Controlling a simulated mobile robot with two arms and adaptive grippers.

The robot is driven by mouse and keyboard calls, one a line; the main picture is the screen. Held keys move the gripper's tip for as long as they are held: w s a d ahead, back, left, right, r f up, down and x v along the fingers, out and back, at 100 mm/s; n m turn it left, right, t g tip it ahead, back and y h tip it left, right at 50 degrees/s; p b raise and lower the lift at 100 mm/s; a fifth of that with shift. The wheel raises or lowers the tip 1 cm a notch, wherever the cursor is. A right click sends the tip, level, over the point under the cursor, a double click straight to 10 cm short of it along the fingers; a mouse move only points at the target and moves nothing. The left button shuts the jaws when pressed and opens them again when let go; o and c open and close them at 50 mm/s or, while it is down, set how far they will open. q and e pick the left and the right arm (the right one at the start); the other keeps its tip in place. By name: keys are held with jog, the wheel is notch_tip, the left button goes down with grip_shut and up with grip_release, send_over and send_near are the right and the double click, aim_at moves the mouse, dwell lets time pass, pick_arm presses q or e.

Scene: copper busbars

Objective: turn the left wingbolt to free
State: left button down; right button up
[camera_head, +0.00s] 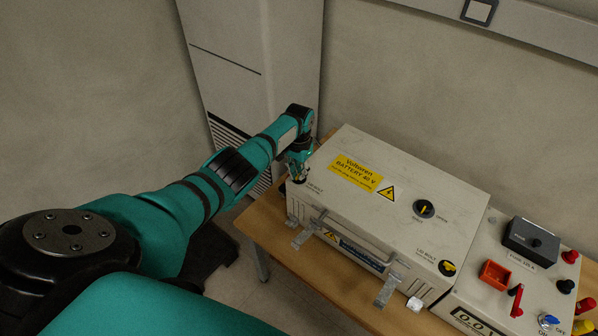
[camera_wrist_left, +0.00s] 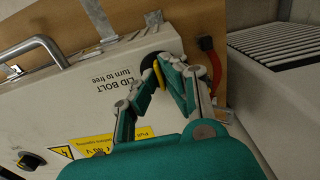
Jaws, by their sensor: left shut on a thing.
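The left wingbolt (camera_wrist_left: 158,73), black and yellow, sits at the lid corner beside the printed words "LID BOLT turn to free" in the left wrist view. My left gripper (camera_wrist_left: 160,68) is shut on it, with a finger on either side. The fingers cover much of the bolt, so its turn angle is unclear. In the head view, my left gripper (camera_head: 298,178) points down at the left front corner of the white battery box (camera_head: 350,212) and hides the bolt. The lid lies flat on the box. My right gripper is not in view.
A right wingbolt (camera_head: 447,268) and a black knob (camera_head: 424,209) are on the lid. A metal handle (camera_head: 350,240) and latches stand at the box front. A control unit (camera_head: 525,268) with red plugs is at right. The wooden table (camera_head: 275,238) ends close to the box.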

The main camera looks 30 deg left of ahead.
pick_arm(q)
jog(key=c, duration=1.5)
grip_release()
notch_tip(320, 180, up, 12)
jog(key=shift+r, duration=0.1)
